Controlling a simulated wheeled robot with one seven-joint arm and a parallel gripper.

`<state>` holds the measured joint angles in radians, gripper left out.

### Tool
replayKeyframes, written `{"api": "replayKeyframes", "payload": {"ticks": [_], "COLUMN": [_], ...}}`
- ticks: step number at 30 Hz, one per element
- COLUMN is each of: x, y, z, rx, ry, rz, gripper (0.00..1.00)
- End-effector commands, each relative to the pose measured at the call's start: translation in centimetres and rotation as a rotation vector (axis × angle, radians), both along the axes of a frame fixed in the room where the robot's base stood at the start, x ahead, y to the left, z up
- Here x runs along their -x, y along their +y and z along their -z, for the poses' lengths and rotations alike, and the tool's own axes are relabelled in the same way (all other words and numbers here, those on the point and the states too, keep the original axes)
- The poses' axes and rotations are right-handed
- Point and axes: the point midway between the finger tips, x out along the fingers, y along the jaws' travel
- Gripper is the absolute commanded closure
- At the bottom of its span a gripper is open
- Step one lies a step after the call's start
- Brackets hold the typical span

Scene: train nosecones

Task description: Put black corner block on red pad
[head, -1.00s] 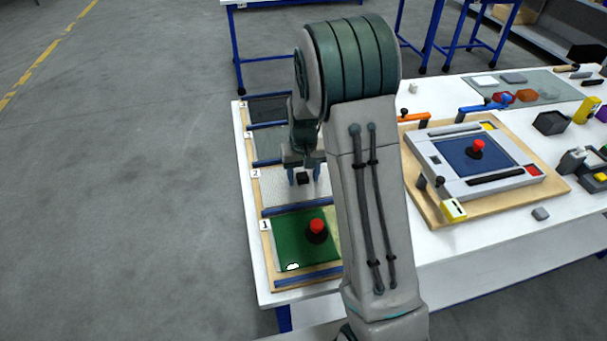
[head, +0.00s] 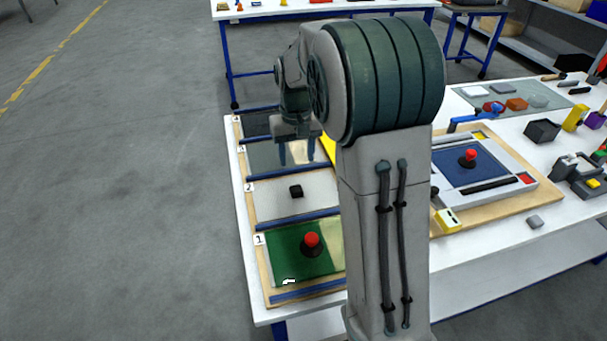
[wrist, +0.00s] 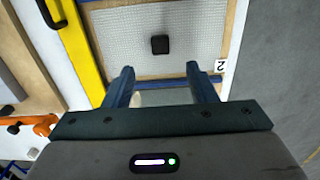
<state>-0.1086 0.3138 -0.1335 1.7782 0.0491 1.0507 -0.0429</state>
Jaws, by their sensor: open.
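The black corner block (head: 296,191) rests on the light textured panel marked 2 on the left side of the table; it also shows in the wrist view (wrist: 160,44). My gripper (head: 297,154) is open and empty over the panel marked 3, beyond the block. In the wrist view my gripper's (wrist: 158,76) two blue fingers are spread, with the block ahead of the gap and apart from them. A red pad (head: 526,171) shows at the near right corner of the white frame on the right.
A green panel with a red-topped knob (head: 312,242) lies nearest. A yellow bar (wrist: 79,45) runs beside the panels. My arm hides the table's middle. Another red knob (head: 469,157) stands on the frame's blue centre; a yellow block (head: 447,221) sits at its near left.

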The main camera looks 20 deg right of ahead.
Motion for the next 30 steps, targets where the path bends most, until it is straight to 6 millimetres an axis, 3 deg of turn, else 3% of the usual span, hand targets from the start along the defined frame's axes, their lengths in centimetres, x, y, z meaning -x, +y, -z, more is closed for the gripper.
{"api": "replayKeyframes", "payload": {"ticks": [5, 13, 21, 25, 30], "x": [3.1, 12.3, 20.9, 23.4, 24.7], "y": [-0.1, -0.1, 0.0, 0.0, 0.0], "z": [-2.3, -5.4, -5.3, -4.6, -4.1], "rx": [-0.012, -0.026, -0.014, -0.005, 0.001], "ry": [-0.038, -0.132, -0.221, -0.248, -0.262], "rz": [0.004, 0.002, -0.004, -0.007, -0.006], "gripper": [0.48, 0.48, 0.48, 0.48, 0.48]}}
